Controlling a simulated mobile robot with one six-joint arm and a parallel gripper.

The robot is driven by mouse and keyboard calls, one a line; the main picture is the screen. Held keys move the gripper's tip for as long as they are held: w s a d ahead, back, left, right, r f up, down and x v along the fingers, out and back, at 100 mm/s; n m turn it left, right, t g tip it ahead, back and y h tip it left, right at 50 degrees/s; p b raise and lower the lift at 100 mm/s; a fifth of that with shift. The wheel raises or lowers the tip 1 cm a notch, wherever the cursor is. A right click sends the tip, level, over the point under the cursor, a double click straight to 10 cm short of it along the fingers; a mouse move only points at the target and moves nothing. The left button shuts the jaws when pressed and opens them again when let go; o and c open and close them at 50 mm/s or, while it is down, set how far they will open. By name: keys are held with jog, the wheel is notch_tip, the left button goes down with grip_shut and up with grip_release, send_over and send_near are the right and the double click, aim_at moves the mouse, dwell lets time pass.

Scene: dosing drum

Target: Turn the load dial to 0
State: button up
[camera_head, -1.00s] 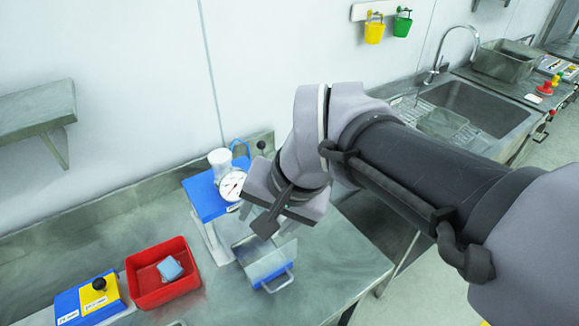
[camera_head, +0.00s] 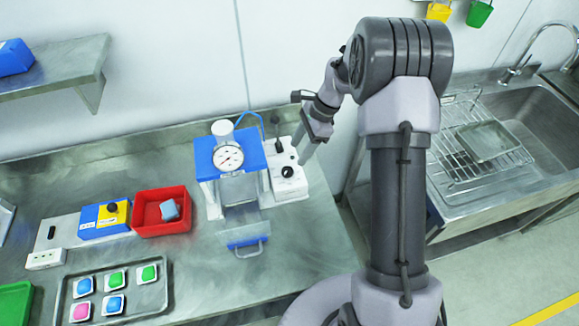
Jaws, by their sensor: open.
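A blue-topped press-like device (camera_head: 205,165) stands on the steel bench. A round white gauge with a dark needle (camera_head: 228,158) faces up on its front. Beside it on the right is a white box (camera_head: 298,188) with a black round knob (camera_head: 288,171) on its top front. I cannot tell which of these is the load dial, and no markings are readable. My gripper (camera_head: 302,158) points down just above and behind the knob, open, with nothing seen between its fingers. The gap between fingers and knob is hard to judge.
A black ball-topped lever (camera_head: 278,145) stands behind the knob. A clear-topped drawer with a blue front (camera_head: 247,238) sits before the device. A red bin (camera_head: 137,216), a blue-yellow box (camera_head: 78,230) and a tray with coloured pieces (camera_head: 140,312) lie left. The bench's front right is clear.

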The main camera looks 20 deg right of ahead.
aim_at(288, 170)
jog(key=b+x, duration=0.1)
jog(key=x, duration=0.7)
jog(key=shift+a+f, duration=0.15)
jog(key=shift+f, duration=0.2)
grip_shut()
